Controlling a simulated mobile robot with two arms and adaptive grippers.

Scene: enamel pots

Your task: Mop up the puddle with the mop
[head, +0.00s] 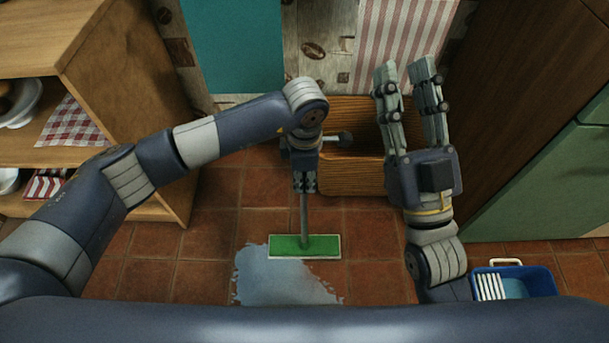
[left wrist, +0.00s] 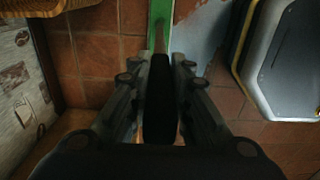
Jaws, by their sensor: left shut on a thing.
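The mop (head: 305,246) has a flat green head and a thin upright pole. Its head lies on the tiled floor at the upper right edge of the puddle (head: 280,278), a pale grey-blue patch, and overlaps it. My left gripper (head: 304,186) is shut on the mop's pole above the head. In the left wrist view the pole (left wrist: 161,95) runs between the fingers, with the green head (left wrist: 160,14) beyond and part of the puddle (left wrist: 196,40) beside it. My right gripper (head: 405,68) is raised at the right, fingers apart, open and empty.
A wooden shelf unit (head: 130,95) with bowls and checked cloths stands at the left. A wooden bench or crate (head: 350,180) is behind the mop. A blue bucket (head: 530,280) is at the lower right, near cabinets (head: 560,180). Tiles left of the puddle (head: 190,270) are clear.

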